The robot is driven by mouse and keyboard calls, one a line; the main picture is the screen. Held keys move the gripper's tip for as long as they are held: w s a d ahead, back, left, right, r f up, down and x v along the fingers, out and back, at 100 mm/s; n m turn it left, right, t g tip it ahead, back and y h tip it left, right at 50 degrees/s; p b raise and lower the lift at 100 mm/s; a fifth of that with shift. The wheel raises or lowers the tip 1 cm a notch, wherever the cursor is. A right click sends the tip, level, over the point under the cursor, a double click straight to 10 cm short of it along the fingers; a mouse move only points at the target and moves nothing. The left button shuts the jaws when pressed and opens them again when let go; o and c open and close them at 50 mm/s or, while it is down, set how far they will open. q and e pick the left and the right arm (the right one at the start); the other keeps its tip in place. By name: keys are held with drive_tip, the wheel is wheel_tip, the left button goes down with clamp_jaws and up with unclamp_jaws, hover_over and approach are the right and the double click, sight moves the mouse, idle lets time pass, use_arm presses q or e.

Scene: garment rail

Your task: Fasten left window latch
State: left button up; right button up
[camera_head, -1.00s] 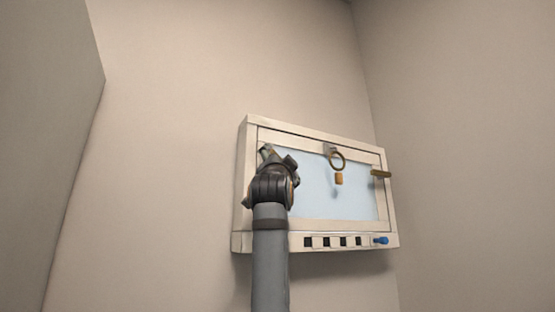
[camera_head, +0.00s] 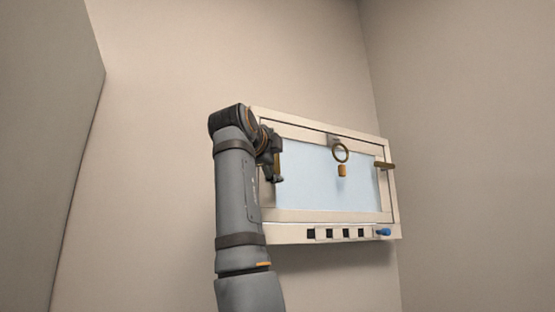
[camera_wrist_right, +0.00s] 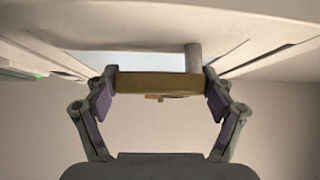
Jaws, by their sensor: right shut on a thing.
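The window (camera_head: 325,217) is a white-framed unit with a pale blue pane, mounted on the wall. My right gripper (camera_head: 272,170) is at the left side of its frame, with the arm rising from below. In the right wrist view my gripper (camera_wrist_right: 161,88) is shut on the brass left latch (camera_wrist_right: 158,83), one finger at each end of the bar. The bar sits on a light round post against the frame. In the head view the left latch is mostly hidden by the gripper. My left gripper is not in view.
A brass right latch (camera_head: 385,166) sticks out horizontally on the right side of the frame. Dark square slots and a blue knob (camera_head: 383,232) line the bottom ledge. Plain walls surround it.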

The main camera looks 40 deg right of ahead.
drive_tip(key=shift+a+m+y, duration=0.15)
drive_tip(key=shift+m+y, duration=0.15)
drive_tip(key=shift+y, duration=0.1)
drive_tip(key=o, duration=1.6)
drive_tip(key=shift+c, duration=0.2)
drive_tip(key=shift+a, duration=0.1)
drive_tip(key=v, duration=1.1)
drive_tip(key=shift+a, duration=0.3)
drive_tip(key=shift+s+a, duration=0.1)
drive_tip(key=shift+a, duration=0.05)
